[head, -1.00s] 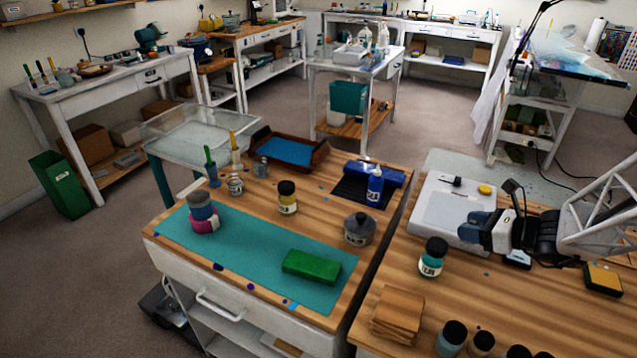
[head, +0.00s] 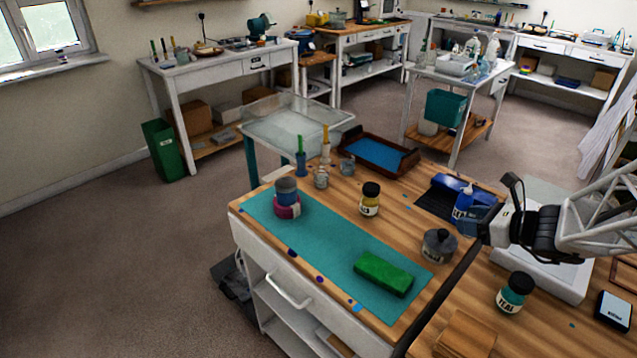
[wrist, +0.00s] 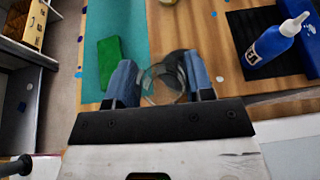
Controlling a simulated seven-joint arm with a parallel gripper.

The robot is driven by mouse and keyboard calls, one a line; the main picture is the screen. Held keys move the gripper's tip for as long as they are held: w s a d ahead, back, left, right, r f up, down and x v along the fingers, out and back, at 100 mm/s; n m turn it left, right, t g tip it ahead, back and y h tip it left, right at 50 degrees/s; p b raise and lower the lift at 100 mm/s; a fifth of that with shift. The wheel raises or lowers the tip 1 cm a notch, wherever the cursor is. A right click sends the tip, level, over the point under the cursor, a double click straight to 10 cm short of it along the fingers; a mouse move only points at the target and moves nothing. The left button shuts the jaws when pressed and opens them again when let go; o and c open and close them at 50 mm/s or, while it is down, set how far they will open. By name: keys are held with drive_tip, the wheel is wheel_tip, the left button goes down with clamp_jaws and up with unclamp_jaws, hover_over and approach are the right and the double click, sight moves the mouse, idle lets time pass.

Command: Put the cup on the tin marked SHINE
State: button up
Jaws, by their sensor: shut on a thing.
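My gripper (head: 470,219) is in the head view, just to the right of and above a dark grey lidded tin (head: 438,247). That tin has a pale label too small to read. In the wrist view, my gripper's two blue fingers (wrist: 161,88) are shut on a clear cup (wrist: 160,86). The cup is held above the bench, and I cannot make it out in the head view. A dark round shape behind the cup in the wrist view is partly hidden. A pink tin (head: 288,211) with a blue-grey piece on top stands on the teal mat. I cannot read SHINE on any tin.
A green block (head: 384,274) lies on the teal mat (head: 330,250). A yellow-labelled jar (head: 370,201) stands behind the grey tin. A blue bottle (head: 463,205) stands close to my gripper. A TEAL jar (head: 515,293) is at the right. A gap separates the two benches.

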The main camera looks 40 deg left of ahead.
drive_tip(key=s+a+r+n+g, duration=0.1)
drive_tip(key=s+a, duration=0.6)
drive_tip(key=a, duration=0.4)
drive_tip(key=s+a+n+g, duration=0.2)
drive_tip(key=s+a, duration=0.5)
drive_tip(key=a, duration=0.4)
drive_tip(key=s+a+r+n+g+h, duration=0.1)
drive_tip(key=s+a+g, duration=0.1)
drive_tip(key=s+a, duration=0.5)
drive_tip(key=a, duration=0.5)
drive_tip(key=shift+s+r+n, duration=0.3)
drive_tip(key=shift+r+n, duration=0.05)
drive_tip(key=shift+n, duration=0.05)
hover_over(286, 183)
drive_tip(key=shift+s+f, duration=0.1)
drive_tip(key=shift+f, duration=0.65)
drive_tip(key=shift+f, duration=1.75)
drive_tip(key=shift+f, duration=0.1)
drive_tip(key=o, duration=0.9)
